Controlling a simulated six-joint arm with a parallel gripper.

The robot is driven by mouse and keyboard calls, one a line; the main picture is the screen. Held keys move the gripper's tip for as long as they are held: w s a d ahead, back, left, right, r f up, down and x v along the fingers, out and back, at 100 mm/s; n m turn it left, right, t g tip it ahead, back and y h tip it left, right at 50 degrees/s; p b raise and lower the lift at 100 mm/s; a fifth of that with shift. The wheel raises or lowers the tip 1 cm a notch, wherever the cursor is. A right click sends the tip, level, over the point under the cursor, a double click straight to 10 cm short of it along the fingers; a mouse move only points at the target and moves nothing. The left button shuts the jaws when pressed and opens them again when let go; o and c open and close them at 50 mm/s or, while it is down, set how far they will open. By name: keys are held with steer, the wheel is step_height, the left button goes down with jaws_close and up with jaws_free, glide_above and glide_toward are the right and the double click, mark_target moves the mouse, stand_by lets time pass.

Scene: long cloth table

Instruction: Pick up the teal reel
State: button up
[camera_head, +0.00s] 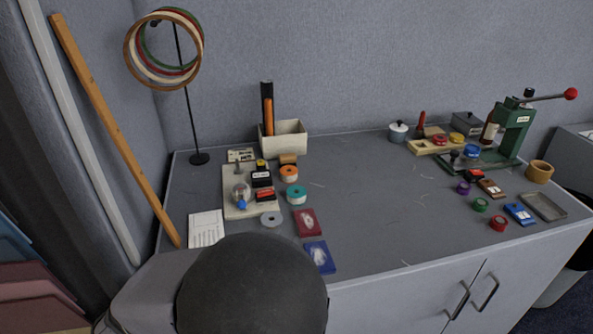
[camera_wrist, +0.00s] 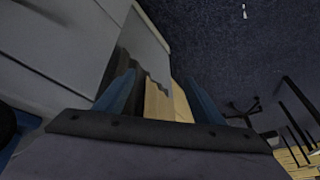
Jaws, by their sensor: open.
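The teal reel (camera_head: 296,194) stands on the grey table at the left half, just in front of an orange reel (camera_head: 289,173) and to the right of a cream board (camera_head: 233,206). The teal reel is not seen in the wrist view. In the head view my own dark rounded arm part fills the bottom, and my fingers are not seen there.
A grey ring (camera_head: 271,220) lies close in front of the teal reel, with a red card (camera_head: 309,223) and a blue card (camera_head: 319,257) nearby. A cream box (camera_head: 284,140) stands behind. The table's middle (camera_head: 370,200) is clear. A green press (camera_head: 511,130) stands at right.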

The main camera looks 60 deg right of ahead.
steer(key=s+d+r+g+p, duration=0.1)
steer(key=s+d+r+p, duration=0.15)
steer(key=r+p, duration=0.95)
steer(key=s+d+r+g+h+p, duration=0.1)
steer(key=s+d+r+g+p, duration=0.15)
steer(key=r+p, duration=0.9)
steer(key=s+d+r+g+p, duration=0.15)
steer(key=s+r+p, duration=0.25)
steer(key=r+p, duration=0.8)
steer(key=w+d+f+m+t+h+b, duration=0.1)
steer(key=w+d+f+m+b, duration=0.25)
steer(key=d, duration=0.25)
steer(key=w+d+f+m+t+b, duration=0.1)
steer(key=w+d+f+m+b, duration=0.2)
steer(key=d, duration=0.4)
steer(key=m+h+b, duration=0.4)
steer(key=m+b, duration=0.4)
steer(key=b, duration=0.4)
glide_toward(296, 189)
steer(key=f, duration=0.1)
steer(key=shift+y, duration=0.3)
steer(key=shift+s+p+x, duration=0.1)
steer(key=shift+p+x, duration=0.5)
steer(key=shift+x, duration=1.3)
steer(key=shift+s+p+x, duration=0.15)
steer(key=shift+p+x, duration=0.4)
steer(key=shift+x, duration=1.35)
